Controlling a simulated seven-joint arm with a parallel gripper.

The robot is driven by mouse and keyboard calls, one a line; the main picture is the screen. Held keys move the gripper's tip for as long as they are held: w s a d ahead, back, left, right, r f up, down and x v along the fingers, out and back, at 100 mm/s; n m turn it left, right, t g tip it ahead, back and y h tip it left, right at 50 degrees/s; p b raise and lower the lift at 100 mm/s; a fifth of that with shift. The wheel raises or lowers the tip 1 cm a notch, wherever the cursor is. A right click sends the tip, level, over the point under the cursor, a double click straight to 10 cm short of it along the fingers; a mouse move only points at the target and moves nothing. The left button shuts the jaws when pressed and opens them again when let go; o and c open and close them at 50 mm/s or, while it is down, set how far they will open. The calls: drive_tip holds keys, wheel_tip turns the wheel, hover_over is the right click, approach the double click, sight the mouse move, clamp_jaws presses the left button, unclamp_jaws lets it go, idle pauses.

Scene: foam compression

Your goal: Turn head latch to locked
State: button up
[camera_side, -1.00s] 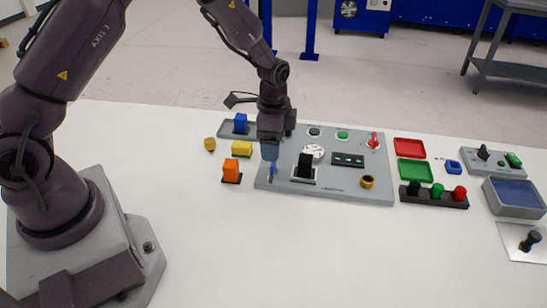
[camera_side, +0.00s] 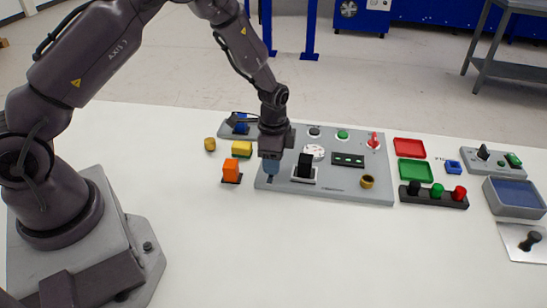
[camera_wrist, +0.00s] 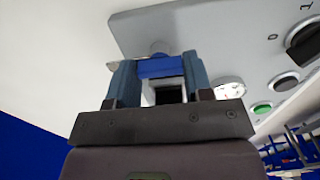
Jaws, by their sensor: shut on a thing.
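The head latch appears to be the blue handle at the left end of the grey control panel (camera_side: 340,191). In the wrist view the blue handle (camera_wrist: 160,67) lies as a bar between my two fingers, in front of the panel (camera_wrist: 215,35). My gripper (camera_side: 271,172) points down over the panel's left end; its fingers also show in the wrist view (camera_wrist: 160,82), shut on the blue handle. In the side view the fingers hide nearly all of the handle. I cannot read whether the latch is locked.
A black switch (camera_side: 305,167) stands just right of my gripper. An orange block (camera_side: 231,171) and a yellow block (camera_side: 242,148) stand to the left. A red tray (camera_side: 409,147) and a green tray (camera_side: 413,172) lie right of the panel. The front of the table is clear.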

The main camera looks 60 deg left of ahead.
drive_tip(key=n, duration=0.4)
drive_tip(key=shift+n, duration=0.4)
drive_tip(key=n, duration=0.4)
drive_tip(key=shift+n, duration=0.3)
drive_tip(key=n, duration=0.4)
drive_tip(key=shift+n, duration=2.2)
drive_tip(key=o, duration=0.9)
wheel_tip(320, 180, up, 13)
